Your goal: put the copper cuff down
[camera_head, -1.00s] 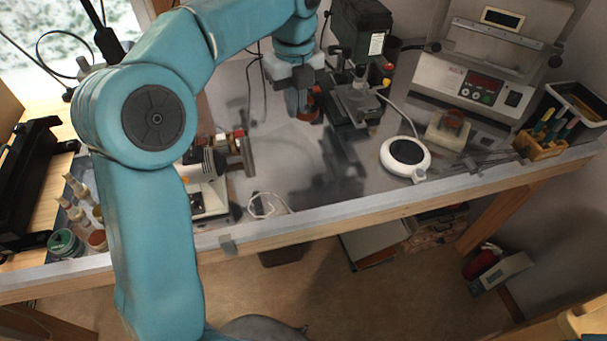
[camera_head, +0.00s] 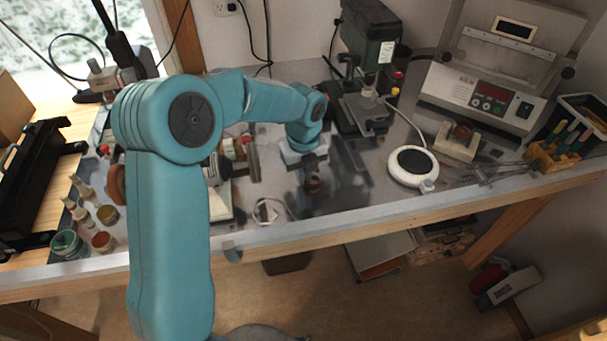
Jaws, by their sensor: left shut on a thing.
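My left gripper (camera_head: 310,172) points down over the metal-topped bench (camera_head: 285,196), right of the middle of the picture's left half. It is shut on a small reddish-brown piece, the copper cuff (camera_head: 313,184), which shows only in part below the wrist. I cannot tell whether the cuff touches the bench top or hangs just above it. My right gripper is not in view.
A white round scale (camera_head: 412,167) stands to the right, and a drill press (camera_head: 368,45) behind. A beige block (camera_head: 458,143) holds another copper-coloured piece. A white cord loop (camera_head: 268,210) lies front left. The bench's front edge (camera_head: 350,222) is near.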

